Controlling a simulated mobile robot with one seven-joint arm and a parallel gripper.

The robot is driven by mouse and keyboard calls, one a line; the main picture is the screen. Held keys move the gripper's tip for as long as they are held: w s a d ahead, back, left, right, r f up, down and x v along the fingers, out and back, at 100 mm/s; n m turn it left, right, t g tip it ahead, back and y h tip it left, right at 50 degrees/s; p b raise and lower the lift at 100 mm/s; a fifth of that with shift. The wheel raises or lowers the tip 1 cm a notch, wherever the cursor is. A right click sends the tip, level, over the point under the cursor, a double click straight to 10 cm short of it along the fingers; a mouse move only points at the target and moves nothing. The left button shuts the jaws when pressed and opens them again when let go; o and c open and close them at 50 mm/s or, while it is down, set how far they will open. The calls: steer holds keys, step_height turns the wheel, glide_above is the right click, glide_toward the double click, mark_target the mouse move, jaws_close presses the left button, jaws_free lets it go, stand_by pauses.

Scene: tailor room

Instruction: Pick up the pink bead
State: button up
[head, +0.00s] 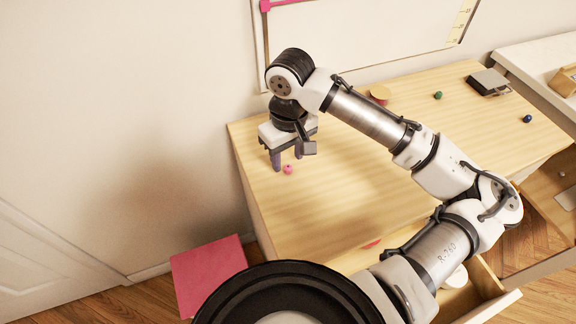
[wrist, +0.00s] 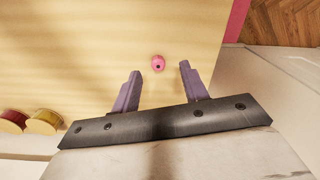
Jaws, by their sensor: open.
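The pink bead (head: 288,169) is a small round bead lying on the wooden tabletop (head: 340,200), near its left end in the head view. In the wrist view the pink bead (wrist: 158,62) shows a dark hole and lies just beyond the fingertips, roughly between their lines. My gripper (head: 287,160) points down over the left end of the table, right beside the bead. In the wrist view my gripper (wrist: 158,68) has its two purple fingers wide apart with nothing between them. I cannot tell exactly how high the fingertips are above the tabletop.
A green bead (head: 438,95), a blue bead (head: 527,118), a yellow spool (head: 379,93) and a dark box (head: 488,82) stand farther right on the table. An open drawer (head: 487,302) sticks out in front. A pink sheet (head: 208,270) lies low at left. The table around the bead is clear.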

mark_target(289, 167)
steer(key=shift+w+d+f, duration=0.1)
steer(key=shift+f, duration=1.6)
jaws_close()
